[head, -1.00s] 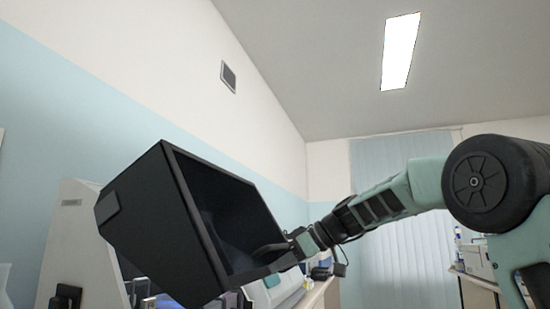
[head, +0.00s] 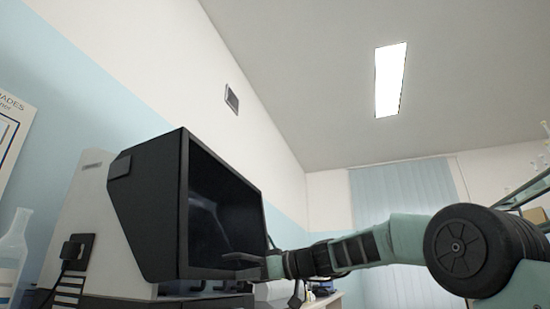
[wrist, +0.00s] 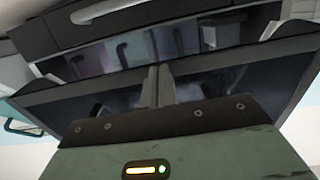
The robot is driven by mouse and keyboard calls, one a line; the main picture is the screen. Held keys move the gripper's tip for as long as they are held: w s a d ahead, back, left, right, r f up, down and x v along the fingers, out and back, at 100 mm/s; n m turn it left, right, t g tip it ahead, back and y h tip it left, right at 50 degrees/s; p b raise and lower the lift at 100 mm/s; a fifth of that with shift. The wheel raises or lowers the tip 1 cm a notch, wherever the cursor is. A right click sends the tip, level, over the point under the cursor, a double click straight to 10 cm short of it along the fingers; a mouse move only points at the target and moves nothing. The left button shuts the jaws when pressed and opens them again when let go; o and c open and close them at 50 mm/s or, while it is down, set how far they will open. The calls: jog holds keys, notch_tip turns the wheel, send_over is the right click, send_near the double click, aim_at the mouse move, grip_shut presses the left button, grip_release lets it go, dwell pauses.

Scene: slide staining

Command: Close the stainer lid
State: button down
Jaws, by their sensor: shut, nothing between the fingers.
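The stainer (head: 75,215) is a pale machine at the left of the head view. Its dark boxy lid (head: 150,215) has a large dark glossy panel facing right. The lid's lower edge sits close above the stainer's base; I cannot tell whether a gap is left. My gripper (head: 243,262) is at the lower right of that panel, its fingers overlapping it; contact is unclear. In the wrist view my shut, empty fingers (wrist: 158,88) point at the dark lid (wrist: 235,85), with coloured shapes showing beyond or reflected in it.
A bench with items (head: 325,290) runs behind my arm. A shelf (head: 530,190) is at the right edge. The space above the lid is clear.

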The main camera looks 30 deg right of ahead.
jog(key=w+a+f+b, duration=0.1)
jog(key=f+b, duration=0.1)
jog(key=w+a+f+b, duration=0.2)
jog(key=shift+b, duration=0.3)
jog(key=shift+w+a+f+b, duration=0.3)
jog(key=shift+w+a+b, duration=0.1)
jog(key=shift+a+b, duration=0.15)
